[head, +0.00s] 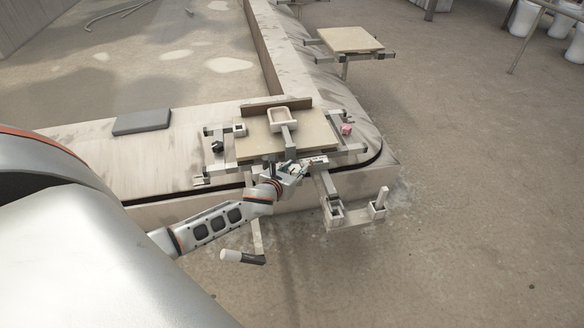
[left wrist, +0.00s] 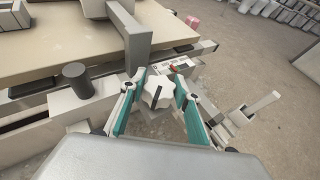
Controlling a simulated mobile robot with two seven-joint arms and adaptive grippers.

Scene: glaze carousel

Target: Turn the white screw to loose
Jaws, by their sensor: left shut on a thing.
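The white screw (left wrist: 159,90) is a white star-shaped knob with a dark bar mark across its face, in the middle of the left wrist view. My left gripper (left wrist: 156,95) has its two teal-lined fingers on either side of the knob and is shut on it. In the head view my left gripper (head: 291,172) is at the front edge of the carousel fixture, and the knob is too small and covered to make out. A grey upright arm (left wrist: 139,45) stands just behind the knob. My right gripper is not in view.
The fixture's tan board (head: 318,137) carries a pale tray-like frame (head: 282,117). A dark cylinder knob (left wrist: 75,76) stands left of my fingers. A bracket with a post (head: 379,203) juts out at right. A crank with a white handle (head: 231,256) hangs below. A grey pad (head: 142,122) lies left.

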